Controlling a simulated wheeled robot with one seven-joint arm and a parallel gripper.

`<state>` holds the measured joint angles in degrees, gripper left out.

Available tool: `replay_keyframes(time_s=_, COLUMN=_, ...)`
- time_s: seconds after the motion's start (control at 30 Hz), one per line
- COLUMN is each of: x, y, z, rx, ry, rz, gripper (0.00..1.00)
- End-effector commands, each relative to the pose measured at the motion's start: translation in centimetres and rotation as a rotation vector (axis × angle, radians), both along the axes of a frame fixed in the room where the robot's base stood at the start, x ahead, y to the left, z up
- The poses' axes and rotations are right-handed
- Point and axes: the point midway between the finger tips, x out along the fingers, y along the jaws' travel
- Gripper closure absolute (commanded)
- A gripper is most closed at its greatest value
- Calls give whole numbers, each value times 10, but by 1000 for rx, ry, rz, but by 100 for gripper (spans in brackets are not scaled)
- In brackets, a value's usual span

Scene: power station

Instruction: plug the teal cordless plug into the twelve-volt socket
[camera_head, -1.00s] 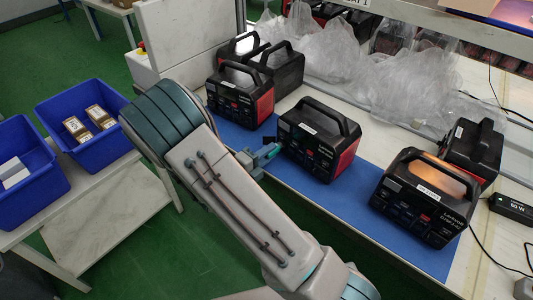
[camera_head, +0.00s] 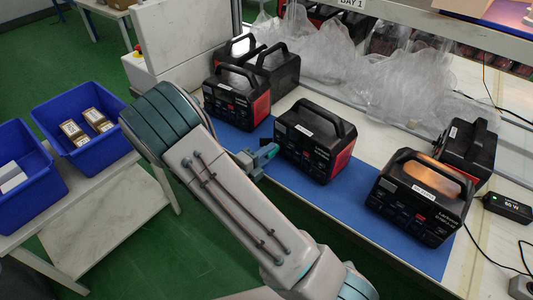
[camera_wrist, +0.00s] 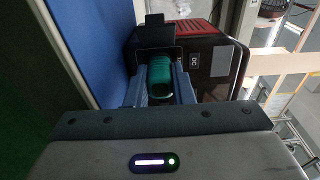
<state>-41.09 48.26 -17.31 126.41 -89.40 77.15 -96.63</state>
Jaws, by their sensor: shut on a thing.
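My gripper (camera_wrist: 160,85) is shut on the teal plug (camera_wrist: 159,76), which shows between the fingers in the wrist view. In the head view my gripper (camera_head: 265,158) is just left of the front of the middle power station (camera_head: 316,140), a black and red box with a top handle. In the wrist view this station (camera_wrist: 205,50) stands right ahead of the plug. A black flap-like piece (camera_wrist: 155,36) stands out just beyond the plug. The twelve-volt socket cannot be made out, and I cannot tell whether the plug touches the station.
More power stations stand behind left (camera_head: 238,95) and at right (camera_head: 420,197) on the blue mat (camera_head: 350,200). Clear plastic bags (camera_head: 385,80) lie behind. A side table at left carries blue bins (camera_head: 80,125). Black cables lie at the right.

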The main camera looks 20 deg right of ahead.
Motion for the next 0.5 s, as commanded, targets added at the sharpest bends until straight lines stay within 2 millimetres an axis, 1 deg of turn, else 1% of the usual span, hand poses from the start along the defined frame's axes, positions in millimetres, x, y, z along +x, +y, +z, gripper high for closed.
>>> replay_keyframes(time_s=0.17, x=2, y=-2, z=1, rx=-1, ry=0, rz=0, gripper=100)
replay_keyframes(time_s=0.2, x=2, y=-3, z=1, rx=0, ry=0, rz=0, gripper=76)
replay_keyframes(time_s=0.27, x=2, y=-2, z=0, rx=0, ry=0, rz=0, gripper=59)
replay_keyframes(time_s=0.3, x=2, y=-2, z=0, rx=0, ry=0, rz=0, gripper=53)
replay_keyframes(time_s=0.5, x=2, y=-2, z=0, rx=0, ry=0, rz=0, gripper=53)
